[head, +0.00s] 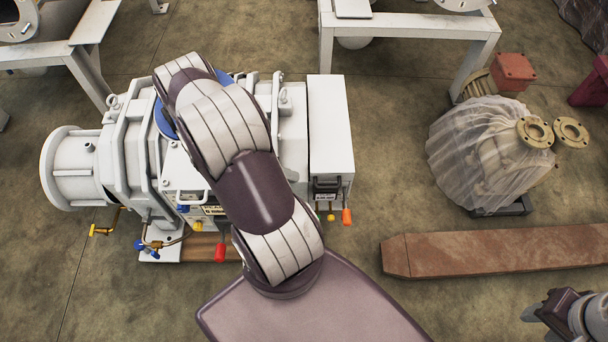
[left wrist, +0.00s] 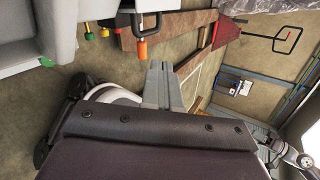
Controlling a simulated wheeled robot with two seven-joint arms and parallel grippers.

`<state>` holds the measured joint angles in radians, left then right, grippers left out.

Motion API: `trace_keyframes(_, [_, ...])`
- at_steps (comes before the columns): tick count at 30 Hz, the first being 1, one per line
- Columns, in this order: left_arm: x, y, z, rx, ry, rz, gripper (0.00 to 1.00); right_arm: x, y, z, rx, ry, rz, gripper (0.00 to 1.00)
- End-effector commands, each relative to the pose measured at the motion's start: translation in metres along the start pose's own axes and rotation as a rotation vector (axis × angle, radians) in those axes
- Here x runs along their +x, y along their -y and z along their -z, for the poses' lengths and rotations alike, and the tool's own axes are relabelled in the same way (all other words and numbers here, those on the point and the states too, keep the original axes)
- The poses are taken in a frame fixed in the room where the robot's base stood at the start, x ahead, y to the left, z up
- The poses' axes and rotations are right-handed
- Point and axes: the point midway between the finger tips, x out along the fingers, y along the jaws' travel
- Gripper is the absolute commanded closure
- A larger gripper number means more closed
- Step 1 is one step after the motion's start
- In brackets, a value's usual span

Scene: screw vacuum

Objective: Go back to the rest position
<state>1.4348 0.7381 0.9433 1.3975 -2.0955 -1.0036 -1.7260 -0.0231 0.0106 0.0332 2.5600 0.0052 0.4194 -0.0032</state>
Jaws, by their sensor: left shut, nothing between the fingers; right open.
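My left arm reaches from the bottom middle of the head view up over the white vacuum machine (head: 290,120) and bends at the top left; its gripper is hidden there. In the left wrist view my left gripper (left wrist: 164,66) is shut and empty, its two grey fingers lying together. The fingertips are just right of an orange-handled valve (left wrist: 141,48) on the machine and look apart from it. That orange handle also shows in the head view (head: 346,216). My right gripper (head: 532,313) is open and empty at the lower right edge of the head view, over bare floor.
A rusty beam (head: 490,252) lies on the floor right of the machine. A plastic-wrapped unit (head: 480,150) with flanges stands beyond it, near a red box (head: 513,71). White steel frames (head: 410,22) stand at the back. The floor between machine and wrapped unit is clear.

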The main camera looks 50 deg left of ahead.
Motion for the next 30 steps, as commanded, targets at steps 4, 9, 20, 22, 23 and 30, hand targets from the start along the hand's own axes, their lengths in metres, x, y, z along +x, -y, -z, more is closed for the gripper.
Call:
trace_keyframes(4, [-0.009,-0.002,0.001,-0.001,0.0,0.0,1.0,-0.002,0.0,0.0,0.0,0.0,0.0,0.57])
trace_keyframes(9, [-0.009,-0.002,0.001,0.0,-0.001,0.0,1.0,-0.001,0.0,0.0,0.0,0.0,0.0,0.57])
trace_keyframes(20, [0.024,0.087,-0.134,-0.589,0.336,-0.398,1.0,-0.002,0.0,0.0,0.0,0.0,0.0,0.57])
trace_keyframes(22, [0.033,0.134,-0.141,-0.841,0.491,-0.449,1.0,-0.001,0.0,0.0,0.0,0.0,0.0,0.57])
trace_keyframes(23, [0.035,0.155,-0.137,-0.955,0.555,-0.458,1.0,-0.001,0.0,0.0,0.0,0.0,0.0,0.57])
trace_keyframes(30, [0.035,0.266,-0.019,-1.755,0.859,-0.476,1.0,-0.001,0.0,0.0,0.0,0.0,0.0,0.57])
